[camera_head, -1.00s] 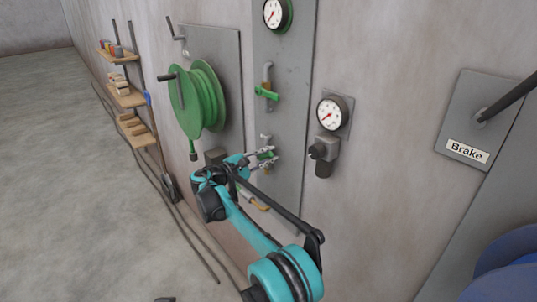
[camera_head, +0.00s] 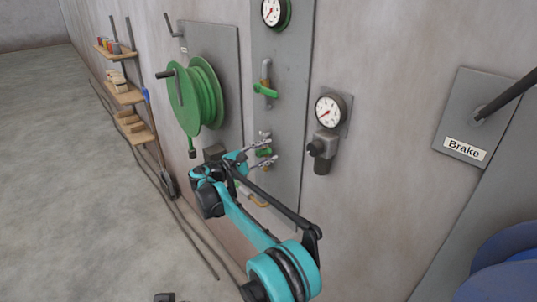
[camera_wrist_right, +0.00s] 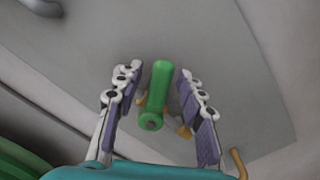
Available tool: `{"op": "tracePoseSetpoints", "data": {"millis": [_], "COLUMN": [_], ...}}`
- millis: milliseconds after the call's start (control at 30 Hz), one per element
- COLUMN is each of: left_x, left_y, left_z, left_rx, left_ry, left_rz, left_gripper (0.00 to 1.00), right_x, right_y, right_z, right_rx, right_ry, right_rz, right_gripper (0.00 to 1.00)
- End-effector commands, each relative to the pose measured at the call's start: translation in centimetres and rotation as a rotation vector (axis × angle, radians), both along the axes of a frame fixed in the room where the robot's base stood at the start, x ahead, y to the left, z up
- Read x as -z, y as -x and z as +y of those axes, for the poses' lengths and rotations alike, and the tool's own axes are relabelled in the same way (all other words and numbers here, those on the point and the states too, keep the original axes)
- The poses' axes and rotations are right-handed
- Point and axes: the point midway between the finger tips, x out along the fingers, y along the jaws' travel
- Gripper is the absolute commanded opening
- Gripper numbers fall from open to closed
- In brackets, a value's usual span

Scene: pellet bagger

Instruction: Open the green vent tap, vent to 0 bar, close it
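My right gripper (camera_head: 264,153) is at the grey wall panel, below a green lever valve (camera_head: 265,91). Its fingers are open, one on each side of a green tap handle (camera_head: 264,152). In the right wrist view the same green handle (camera_wrist_right: 160,95) stands between the open fingers (camera_wrist_right: 165,85), with a visible gap on both sides. Brass-coloured parts show behind it. A round gauge (camera_head: 271,12) sits at the panel's top, partly cut off by the picture edge; its exact reading is too small to tell.
A green hose reel (camera_head: 200,98) hangs left of the panel. A second gauge (camera_head: 328,112) on a grey regulator (camera_head: 321,152) is to the right. A Brake plate (camera_head: 480,115) with a dark lever is farther right. Shelves (camera_head: 125,95) stand at the left; the floor there is mostly clear.

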Motion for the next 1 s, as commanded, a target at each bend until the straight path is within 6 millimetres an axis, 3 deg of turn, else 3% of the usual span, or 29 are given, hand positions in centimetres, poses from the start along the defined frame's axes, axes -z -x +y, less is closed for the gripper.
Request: {"op": "tracePoseSetpoints", "data": {"millis": [267,600,700,967,1000], "left_x": [1.9,7.5,5.4,3.7,3.8], "left_y": [0.0,0.0,0.0,0.0,0.0], "left_z": [0.0,0.0,0.0,0.0,0.0], "left_rx": [0.000,0.000,0.000,0.000,0.000], "left_ry": [0.000,0.000,0.000,0.000,0.000], "left_rz": [0.000,0.000,0.000,0.000,0.000], "left_gripper": [0.00,0.00,0.00,0.00,0.00], "right_x": [1.1,3.9,2.7,2.6,2.4], "right_y": [0.3,0.8,2.3,5.5,5.6], "right_z": [-0.2,-0.5,1.7,6.1,4.6], "right_rx": [-0.001,-0.001,-0.004,-0.004,0.012], "right_ry": [-0.089,-0.374,-0.368,-0.366,-0.386], "right_rz": [-0.123,-0.514,-0.504,-0.502,-0.489], "right_gripper": [0.40,0.40,0.40,0.40,0.40]}}
